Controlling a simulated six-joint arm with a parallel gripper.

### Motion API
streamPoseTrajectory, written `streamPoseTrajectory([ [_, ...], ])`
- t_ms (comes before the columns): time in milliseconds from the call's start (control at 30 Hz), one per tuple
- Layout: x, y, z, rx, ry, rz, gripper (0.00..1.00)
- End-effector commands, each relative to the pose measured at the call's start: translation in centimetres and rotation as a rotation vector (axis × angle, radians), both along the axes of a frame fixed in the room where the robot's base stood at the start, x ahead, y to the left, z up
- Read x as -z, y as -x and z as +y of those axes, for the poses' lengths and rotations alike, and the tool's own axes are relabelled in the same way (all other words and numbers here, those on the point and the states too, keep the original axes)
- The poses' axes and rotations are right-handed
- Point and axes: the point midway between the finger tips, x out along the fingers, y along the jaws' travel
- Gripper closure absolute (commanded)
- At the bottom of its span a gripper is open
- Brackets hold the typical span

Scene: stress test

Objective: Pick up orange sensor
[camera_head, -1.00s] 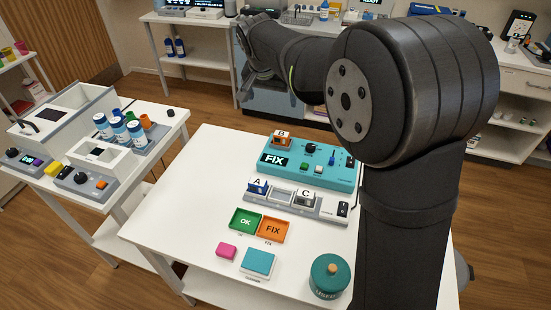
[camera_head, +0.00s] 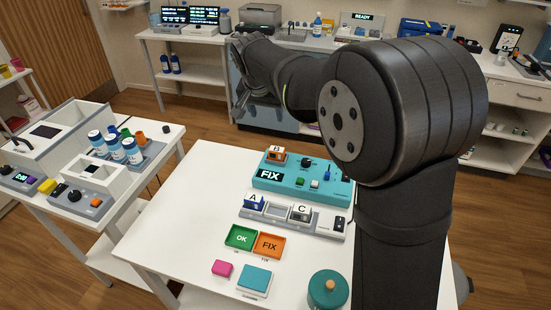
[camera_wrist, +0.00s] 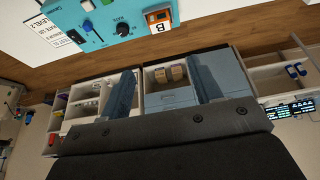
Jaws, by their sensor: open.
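The orange sensor (camera_head: 275,154), a small block labelled B, sits at the back left of the teal FIX device (camera_head: 325,190). In the wrist view the orange sensor (camera_wrist: 160,17) shows at the top, upside down, at the edge of the teal device (camera_wrist: 85,20). My gripper (camera_head: 240,104) is raised beyond the table's back edge, left of and well apart from the sensor. In the wrist view my gripper (camera_wrist: 162,85) has its two fingers spread with nothing between them.
A grey rack (camera_head: 277,226) holds blue sensor A (camera_head: 254,202) and white sensor C (camera_head: 301,213). In front are a green OK tray (camera_head: 240,238), an orange FIX tray (camera_head: 269,246), a pink block (camera_head: 222,268) and a teal jar (camera_head: 328,290). The table's left part is clear.

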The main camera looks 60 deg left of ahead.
Motion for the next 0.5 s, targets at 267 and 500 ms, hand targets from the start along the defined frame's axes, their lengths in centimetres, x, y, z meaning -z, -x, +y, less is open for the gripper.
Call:
streamPoseTrajectory([
  [267,0.7,-1.6,1.3,0.235,-0.019,0.106,0.42],
  [500,2.5,-5.2,3.9,0.828,-0.039,0.351,0.42],
])
